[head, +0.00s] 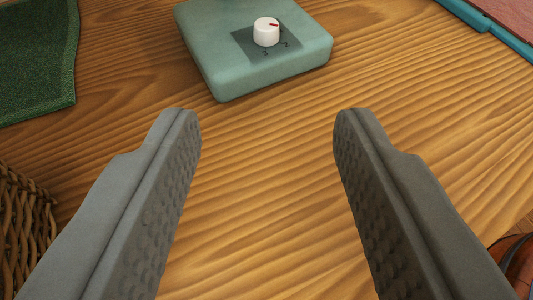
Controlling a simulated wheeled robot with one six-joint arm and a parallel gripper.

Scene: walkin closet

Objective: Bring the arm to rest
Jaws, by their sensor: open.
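My gripper (267,118) is open and empty, its two grey textured fingers spread wide apart above a wooden surface (265,200). Ahead of the fingertips stands a pale green box (215,55) with a dark square panel and a white knob (266,32) on top. The knob has a red mark, and small markings lie beside it on the panel. The fingers appear apart from the box. The rest of my arm is out of view.
A green cloth or mat (35,60) lies at the upper left. A wicker basket (25,225) is at the left edge. A teal-edged item (500,32) is at the upper right. A brown-orange object (515,262) shows at the lower right. The wood between the fingers is clear.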

